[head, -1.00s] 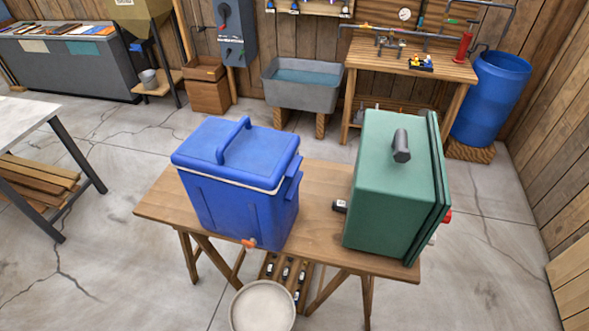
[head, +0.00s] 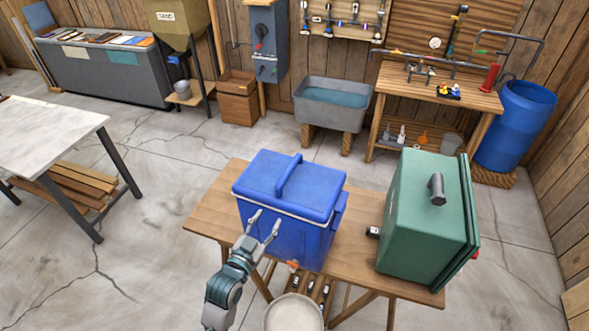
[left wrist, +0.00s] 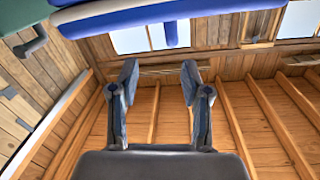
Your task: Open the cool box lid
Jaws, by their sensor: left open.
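The blue cool box (head: 285,238) stands upright on the wooden trestle table (head: 212,214). Its blue lid (head: 310,192) is closed, with a raised handle (head: 288,177) across the top and a pale rim beneath. My left gripper (head: 264,222) is open and empty in front of the box's near left side, below the lid edge. In the left wrist view its two fingers (left wrist: 160,85) are spread with nothing between them. The blue lid edge (left wrist: 150,15) shows above them there. My right gripper is not in view.
A green case (head: 415,215) with a dark handle stands to the right on the same table. A pale round bucket (head: 293,312) is below the table's front edge. A pale-topped table (head: 50,135) is at the left, with clear floor between.

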